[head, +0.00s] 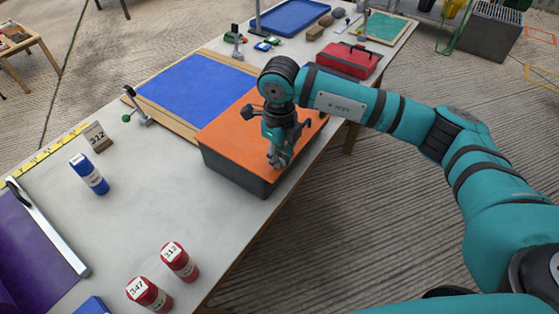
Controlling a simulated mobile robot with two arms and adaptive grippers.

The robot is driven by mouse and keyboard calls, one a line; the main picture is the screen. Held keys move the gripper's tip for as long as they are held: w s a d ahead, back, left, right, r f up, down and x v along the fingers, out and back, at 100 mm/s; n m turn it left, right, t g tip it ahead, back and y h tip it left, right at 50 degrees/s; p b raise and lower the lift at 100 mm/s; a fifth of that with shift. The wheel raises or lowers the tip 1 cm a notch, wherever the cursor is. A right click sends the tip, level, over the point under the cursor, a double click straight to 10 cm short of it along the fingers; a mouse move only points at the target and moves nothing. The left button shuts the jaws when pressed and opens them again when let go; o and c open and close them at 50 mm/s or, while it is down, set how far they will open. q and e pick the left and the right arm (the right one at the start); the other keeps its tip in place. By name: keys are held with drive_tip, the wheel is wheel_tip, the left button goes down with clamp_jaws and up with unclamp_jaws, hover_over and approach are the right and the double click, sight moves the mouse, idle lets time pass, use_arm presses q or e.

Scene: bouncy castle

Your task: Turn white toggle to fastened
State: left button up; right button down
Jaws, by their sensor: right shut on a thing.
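A dark grey box with an orange top (222,136) stands at the table's near right edge. My right gripper (277,162) points down over the right part of this top. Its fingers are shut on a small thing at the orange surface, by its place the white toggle. The fingers hide the toggle, so I cannot see which way it is turned. My left gripper is not in view.
A blue panel (195,92) in a wooden frame lies behind the box. A red case (345,60) stands farther back. Red cans (178,260) and a blue can (90,174) stand on the left part of the grey table (130,212). The table between them is clear.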

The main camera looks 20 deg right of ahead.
drive_tip(key=shift+r+n, duration=0.1)
drive_tip(key=shift+n, duration=0.2)
drive_tip(key=c, duration=1.4)
unclamp_jaws()
wheel_tip(320, 180, up, 12)
